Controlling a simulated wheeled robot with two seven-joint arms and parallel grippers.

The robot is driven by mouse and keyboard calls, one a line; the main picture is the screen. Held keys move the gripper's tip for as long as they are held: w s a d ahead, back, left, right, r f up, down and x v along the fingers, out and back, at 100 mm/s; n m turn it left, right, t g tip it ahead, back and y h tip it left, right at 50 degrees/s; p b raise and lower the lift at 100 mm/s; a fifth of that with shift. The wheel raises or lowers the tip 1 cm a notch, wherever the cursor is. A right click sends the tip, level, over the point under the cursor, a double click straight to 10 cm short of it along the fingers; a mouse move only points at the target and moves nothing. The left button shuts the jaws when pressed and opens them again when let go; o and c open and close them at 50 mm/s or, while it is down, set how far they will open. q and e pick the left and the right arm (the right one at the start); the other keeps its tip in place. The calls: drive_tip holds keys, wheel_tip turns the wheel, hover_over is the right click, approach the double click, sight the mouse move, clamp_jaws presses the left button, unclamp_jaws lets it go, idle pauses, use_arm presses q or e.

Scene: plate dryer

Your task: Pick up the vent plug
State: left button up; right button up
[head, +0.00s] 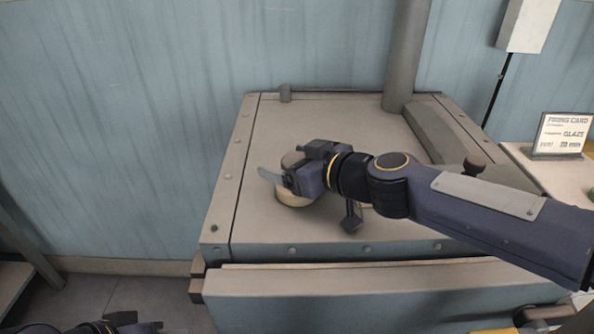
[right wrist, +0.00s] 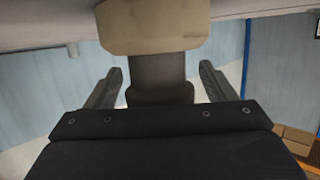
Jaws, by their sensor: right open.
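The vent plug (head: 293,196) is a round beige piece standing on top of the dryer, partly hidden by my right gripper. In the right wrist view its beige base (right wrist: 153,28) and brown-grey stem (right wrist: 158,78) show. My right gripper (head: 284,176) is open at the plug. In the right wrist view its two fingers (right wrist: 161,68) stand on either side of the stem, with a visible gap at each side. My left gripper (head: 125,322) shows only in part at the bottom left edge of the head view; its jaws cannot be made out.
The dryer's riveted top (head: 270,120) is mostly clear around the plug. A dark knob (head: 474,163) is near my right arm. A firing card (head: 562,134) stands at the right.

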drive_tip(key=c, duration=1.1)
drive_tip(key=shift+c, duration=0.2)
drive_tip(key=shift+r, duration=0.1)
